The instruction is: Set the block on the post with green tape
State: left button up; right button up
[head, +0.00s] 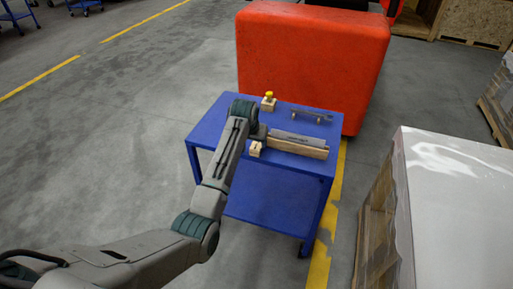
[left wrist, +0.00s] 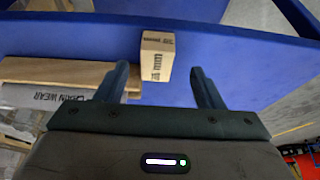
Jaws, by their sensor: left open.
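A small pale wooden block (head: 255,149) with dark print sits near the front edge of the blue table. In the left wrist view the block (left wrist: 157,55) is just beyond my fingertips, in line with the gap between them. My left gripper (left wrist: 159,75) is open and empty. In the head view this gripper (head: 260,134) is beside the block, partly hidden by its own arm. I cannot make out a post with green tape in either view. My right gripper is not in view.
The blue table (head: 215,127) also bears a long wooden piece with a grey top (head: 298,148), a grey bar on short supports (head: 310,115) and a yellow-topped wooden piece (head: 268,103). A big red body (head: 310,55) stands behind. A white-topped stack (head: 460,190) stands right.

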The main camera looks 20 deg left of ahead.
aim_at(256, 145)
pick_arm(q)
jog(key=shift+p+x, duration=0.45)
jog(key=shift+x, duration=1.9)
jog(key=shift+w+d, duration=0.15)
jog(key=shift+w, duration=0.05)
jog(key=c, duration=1.1)
jog(key=shift+c, duration=0.2)
jog(key=shift+r, duration=0.15)
